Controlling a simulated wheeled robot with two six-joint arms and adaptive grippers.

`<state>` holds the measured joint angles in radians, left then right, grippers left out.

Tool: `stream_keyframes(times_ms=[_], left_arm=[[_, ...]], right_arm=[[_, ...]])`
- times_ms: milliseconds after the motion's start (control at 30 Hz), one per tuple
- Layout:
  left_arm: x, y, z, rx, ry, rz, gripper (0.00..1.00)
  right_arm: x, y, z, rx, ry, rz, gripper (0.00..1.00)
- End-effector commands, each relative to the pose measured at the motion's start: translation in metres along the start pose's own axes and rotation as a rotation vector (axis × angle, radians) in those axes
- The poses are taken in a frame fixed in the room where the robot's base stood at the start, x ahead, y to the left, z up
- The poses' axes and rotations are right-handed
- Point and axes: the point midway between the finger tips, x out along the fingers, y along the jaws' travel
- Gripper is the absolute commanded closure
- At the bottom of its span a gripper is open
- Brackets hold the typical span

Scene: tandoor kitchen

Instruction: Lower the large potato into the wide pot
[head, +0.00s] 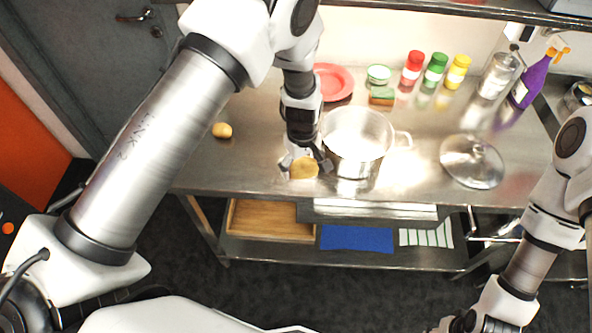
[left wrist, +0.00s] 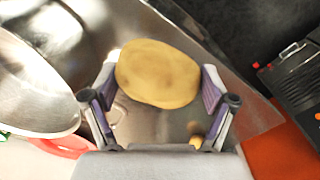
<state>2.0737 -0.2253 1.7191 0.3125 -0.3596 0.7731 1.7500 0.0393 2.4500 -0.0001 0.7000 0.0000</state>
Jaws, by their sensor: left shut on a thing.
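The large potato (head: 304,168) is yellow-brown and sits between the fingers of my left gripper (head: 305,164), beside the pot's left front. In the left wrist view the potato (left wrist: 158,74) fills the space between both pads of the gripper (left wrist: 158,90), which is shut on it. How high it is above the counter is hard to tell. The wide pot (head: 357,165) is shiny metal, open on top and looks empty. Its rim and wall (left wrist: 35,90) show at the left wrist view's left. My right gripper (head: 462,322) is partly cut off at the bottom right of the head view.
A smaller potato (head: 222,130) lies left on the steel counter (head: 240,172). A glass lid (head: 472,162) lies right of the pot. A shelf (head: 450,8) overhangs the back.

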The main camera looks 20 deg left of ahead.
Motion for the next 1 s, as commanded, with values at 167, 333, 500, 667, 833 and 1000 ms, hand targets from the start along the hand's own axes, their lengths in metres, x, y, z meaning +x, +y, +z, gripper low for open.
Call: stream_keyframes(times_ms=[167, 333, 500, 667, 833, 1000], left_arm=[[-0.03, 0.035, -0.002, 0.004, 0.004, 0.003, 0.55], [-0.05, 0.069, -0.003, 0.004, 0.003, 0.003, 0.55], [-0.064, 0.106, -0.005, 0.004, 0.003, 0.003, 0.55], [-0.068, 0.143, -0.006, 0.004, 0.002, 0.004, 0.55], [-0.066, 0.182, -0.007, 0.003, 0.0, 0.002, 0.55], [-0.065, 0.209, -0.009, 0.002, 0.001, 0.002, 0.55]], right_arm=[[-0.011, 0.0, 0.0, 0.0, 0.001, 0.0, 0.6], [-0.012, 0.0, 0.0, 0.001, 0.0, 0.0, 0.6], [-0.006, 0.0, 0.0, 0.001, 0.0, 0.0, 0.6], [0.009, 0.0, 0.0, 0.001, 0.0, 0.0, 0.6], [0.03, 0.0, 0.0, 0.001, 0.0, 0.0, 0.6], [0.047, 0.0, 0.0, 0.001, 0.0, 0.0, 0.6]])
